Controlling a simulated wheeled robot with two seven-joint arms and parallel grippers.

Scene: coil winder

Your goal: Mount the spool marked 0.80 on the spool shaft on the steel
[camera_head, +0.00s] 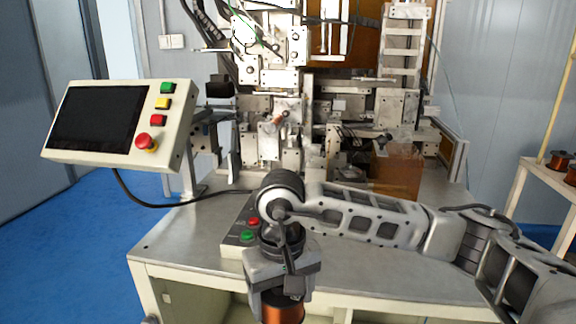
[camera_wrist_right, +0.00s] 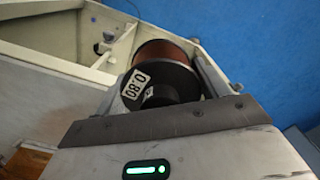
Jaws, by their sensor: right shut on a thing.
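The spool marked 0.80 (camera_wrist_right: 165,68) has a black flange with a white label and copper-coloured wire. In the head view its copper winding (camera_head: 283,308) shows at the bottom centre, cut by the frame's edge. My right gripper (camera_head: 282,285) is shut on the spool and points down at the front edge of the steel tabletop (camera_head: 190,235). In the right wrist view the spool sits between the fingers of the gripper (camera_wrist_right: 160,88). I cannot make out the spool shaft; my right arm covers part of the steel. My left gripper is not in view.
A control panel (camera_head: 118,122) with a screen and buttons stands at the left. The winding machine (camera_head: 285,110) fills the back. A button box (camera_head: 240,238) sits beside my right wrist. A side shelf (camera_head: 545,172) at the right holds copper spools (camera_head: 559,160). The tabletop's left part is clear.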

